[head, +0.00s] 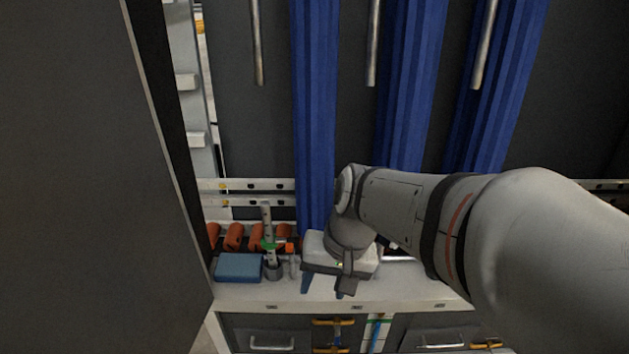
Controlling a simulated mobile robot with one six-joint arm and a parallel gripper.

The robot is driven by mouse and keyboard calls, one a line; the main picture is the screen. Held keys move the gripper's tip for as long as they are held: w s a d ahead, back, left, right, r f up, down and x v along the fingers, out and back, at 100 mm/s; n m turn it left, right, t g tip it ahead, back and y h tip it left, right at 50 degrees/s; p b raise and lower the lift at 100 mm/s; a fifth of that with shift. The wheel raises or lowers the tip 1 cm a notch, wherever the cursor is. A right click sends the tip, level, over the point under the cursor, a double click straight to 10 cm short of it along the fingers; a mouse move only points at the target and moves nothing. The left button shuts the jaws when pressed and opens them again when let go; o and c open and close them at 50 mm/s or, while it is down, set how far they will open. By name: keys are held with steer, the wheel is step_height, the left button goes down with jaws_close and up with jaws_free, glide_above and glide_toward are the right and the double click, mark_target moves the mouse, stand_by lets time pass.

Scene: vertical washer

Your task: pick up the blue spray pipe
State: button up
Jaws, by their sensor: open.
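My gripper (323,288) hangs over the white counter, with its two fingers apart and pointing down. Nothing shows between the fingers. I cannot clearly make out the blue spray pipe. A thin upright blue strip (374,334) with a green band shows below the counter's front edge, to the right of and lower than my gripper; I cannot tell whether it is the pipe. My arm and gripper hide part of the counter behind them.
A blue box (238,267), a grey upright stand (267,235) and several orange rolls (233,237) sit left of my gripper. Blue curtains (316,100) hang behind. A dark panel (80,180) blocks the left. Drawers with handles (271,343) are below the counter (245,292).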

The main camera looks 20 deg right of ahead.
steer(key=w+d+f+m+t+y+b, duration=0.1)
steer(key=w+f+m+t+y+b, duration=0.4)
steer(key=w+f+m+y+b, duration=0.65)
steer(key=w+d+f+m+t+h, duration=0.2)
steer(key=w+d+m+t+h, duration=0.15)
steer(key=d+m, duration=0.25)
steer(key=w+d+f+m+t+h+b, duration=0.1)
steer(key=w+d+m+t+h, duration=0.2)
steer(key=d+m, duration=0.35)
steer(key=w+d+f+m+t+h, duration=0.2)
steer(key=w+d+m+t, duration=0.1)
steer(key=d+m+t, duration=0.3)
steer(key=shift+n+g, duration=0.4)
steer(key=shift+g, duration=0.15)
steer(key=x, duration=0.6)
steer(key=shift+w+d+r+b, duration=0.2)
steer(key=shift+w+r+b, duration=0.15)
steer(key=shift+w+r, duration=0.1)
steer(key=shift+c, duration=0.2)
jaws_close()
